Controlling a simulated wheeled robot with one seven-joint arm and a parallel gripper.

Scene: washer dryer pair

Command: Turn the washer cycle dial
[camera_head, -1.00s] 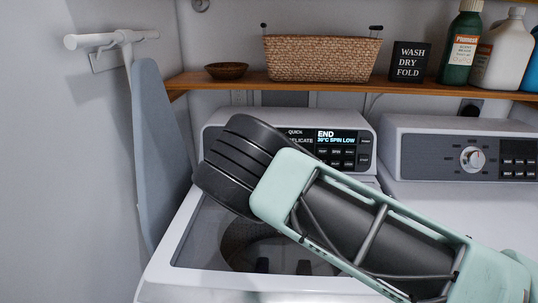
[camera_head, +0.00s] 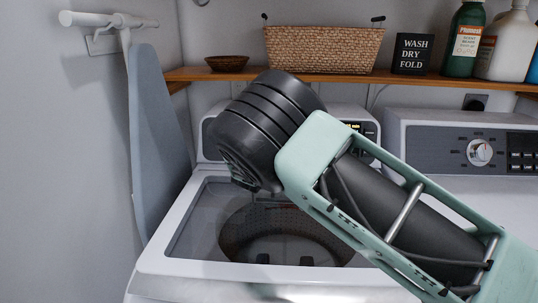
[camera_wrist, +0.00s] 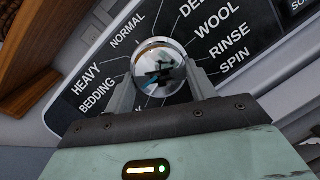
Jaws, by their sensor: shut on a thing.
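The washer cycle dial (camera_wrist: 158,66) is a round, shiny chrome knob in the wrist view, ringed by labels such as NORMAL, HEAVY, BEDDING, WOOL, RINSE and SPIN. My gripper (camera_wrist: 160,82) is shut on the dial, with one finger on each side of it. In the head view my arm hides the dial and the fingers. The washer (camera_head: 160,262) has its lid opening uncovered, and its drum shows inside. A strip of its control panel (camera_head: 368,130) shows to the right of my arm.
The dryer (camera_head: 430,190) stands to the right with its own dial (camera_head: 480,152). A wooden shelf (camera_head: 330,77) above holds a wicker basket (camera_head: 320,50), a bowl, a sign and bottles.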

